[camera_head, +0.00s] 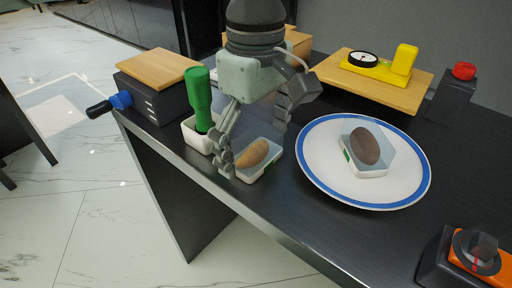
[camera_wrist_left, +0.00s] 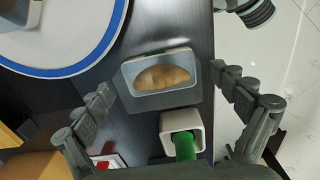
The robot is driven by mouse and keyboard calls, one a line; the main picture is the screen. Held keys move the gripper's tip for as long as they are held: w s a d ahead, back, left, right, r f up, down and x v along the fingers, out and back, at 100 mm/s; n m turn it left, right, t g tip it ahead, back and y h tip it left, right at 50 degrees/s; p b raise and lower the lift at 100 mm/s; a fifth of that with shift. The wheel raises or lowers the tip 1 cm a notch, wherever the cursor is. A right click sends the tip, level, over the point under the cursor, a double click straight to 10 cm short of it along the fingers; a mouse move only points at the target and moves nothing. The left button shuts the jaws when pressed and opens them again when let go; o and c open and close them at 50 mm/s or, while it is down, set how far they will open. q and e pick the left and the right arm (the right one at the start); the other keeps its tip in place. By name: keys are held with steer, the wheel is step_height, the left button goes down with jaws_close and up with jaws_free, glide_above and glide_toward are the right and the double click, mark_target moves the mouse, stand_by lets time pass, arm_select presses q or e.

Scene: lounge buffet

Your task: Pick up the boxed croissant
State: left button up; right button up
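The boxed croissant (camera_head: 254,155) is a golden croissant in a clear-lidded white box near the table's front edge. It also shows in the left wrist view (camera_wrist_left: 162,76), lying flat. My left gripper (camera_head: 253,148) comes down from above, its fingers spread to either side of the box. In the left wrist view my left gripper (camera_wrist_left: 168,95) is open and empty, with the box between and beyond its fingertips. Whether a finger touches the box, I cannot tell. My right gripper is not in view.
A white holder (camera_head: 197,136) with a green-handled item (camera_head: 199,98) stands close beside the croissant box. A blue-rimmed plate (camera_head: 317,172) with a boxed brown item (camera_head: 365,148) is to the right. A black-orange knob device (camera_head: 470,257) sits front right.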

mark_target(253, 139)
arm_select(q)
steer(key=c, duration=1)
steer(key=shift+c, duration=0.2)
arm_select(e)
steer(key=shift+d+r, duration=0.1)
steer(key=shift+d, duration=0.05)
arm_select(q)
steer(key=shift+r, duration=0.1)
steer(key=shift+r, duration=0.25)
steer(key=r, duration=0.3)
steer(key=shift+a+r+b, duration=0.2)
steer(key=shift+r+b, duration=0.1)
steer(key=shift+r, duration=0.05)
steer(key=s+a+r+b, duration=0.1)
steer(key=s+a+r, duration=0.5)
steer(key=a, duration=0.3)
steer(key=shift+a+r, duration=0.3)
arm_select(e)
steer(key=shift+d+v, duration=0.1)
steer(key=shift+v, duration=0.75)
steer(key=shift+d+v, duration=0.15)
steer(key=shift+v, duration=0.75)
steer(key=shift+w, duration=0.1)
